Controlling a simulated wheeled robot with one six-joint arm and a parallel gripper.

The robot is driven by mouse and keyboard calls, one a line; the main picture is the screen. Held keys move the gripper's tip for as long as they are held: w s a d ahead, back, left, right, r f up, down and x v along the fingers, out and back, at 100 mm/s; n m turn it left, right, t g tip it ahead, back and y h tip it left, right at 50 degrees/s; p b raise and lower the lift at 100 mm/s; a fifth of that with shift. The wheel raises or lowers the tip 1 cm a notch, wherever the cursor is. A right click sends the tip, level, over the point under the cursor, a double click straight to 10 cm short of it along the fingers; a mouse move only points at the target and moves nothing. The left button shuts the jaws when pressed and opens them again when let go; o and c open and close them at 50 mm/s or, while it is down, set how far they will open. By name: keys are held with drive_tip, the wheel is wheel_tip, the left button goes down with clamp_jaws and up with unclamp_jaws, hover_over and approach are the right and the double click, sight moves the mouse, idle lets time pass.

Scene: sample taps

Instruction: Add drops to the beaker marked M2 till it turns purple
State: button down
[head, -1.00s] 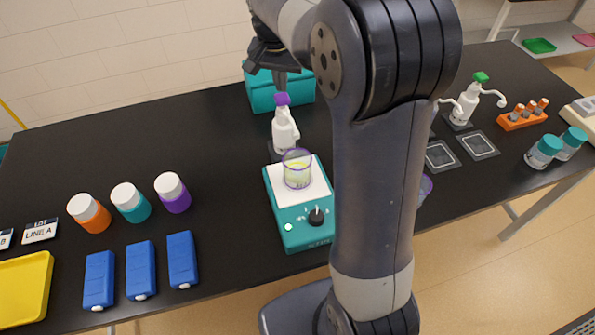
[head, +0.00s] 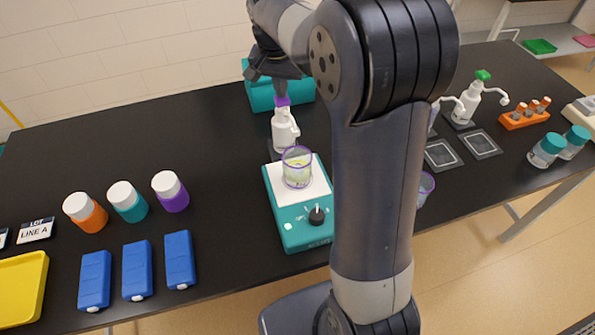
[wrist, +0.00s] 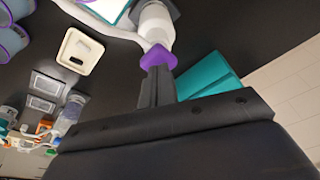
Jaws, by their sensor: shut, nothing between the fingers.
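A clear beaker with a purple rim (head: 297,168) stands on the white top of a teal stirrer (head: 302,232). It holds pale yellow-green liquid; I cannot read a mark on it. Behind it is a white pump bottle (head: 284,132) with a purple head (head: 282,101). My gripper (head: 281,93) is shut and points down, with its fingertips at the purple head. In the wrist view my shut fingers (wrist: 157,78) meet the purple head (wrist: 158,57), on top of the white bottle (wrist: 155,25).
A teal box (head: 262,95) stands close behind the bottle. Another purple-rimmed vessel (head: 426,187) is partly hidden by my arm. A green-headed pump bottle (head: 467,103) stands right. Capped jars (head: 127,202) and blue cases (head: 137,270) are at left.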

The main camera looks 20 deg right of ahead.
drive_tip(key=shift+w+p+v, duration=0.2)
drive_tip(key=shift+p+v, duration=0.95)
drive_tip(key=shift+v, duration=0.05)
drive_tip(key=shift+d+r, duration=0.1)
drive_tip(key=shift+r, duration=0.1)
drive_tip(key=p+v, duration=0.1)
drive_tip(key=v, duration=0.1)
drive_tip(key=p+v, duration=0.1)
drive_tip(key=p, duration=0.1)
drive_tip(key=w+p+v, duration=0.1)
drive_tip(key=p+v, duration=0.1)
drive_tip(key=shift+d+r, duration=0.3)
drive_tip(key=shift+r, duration=0.2)
drive_tip(key=shift+f, duration=0.15)
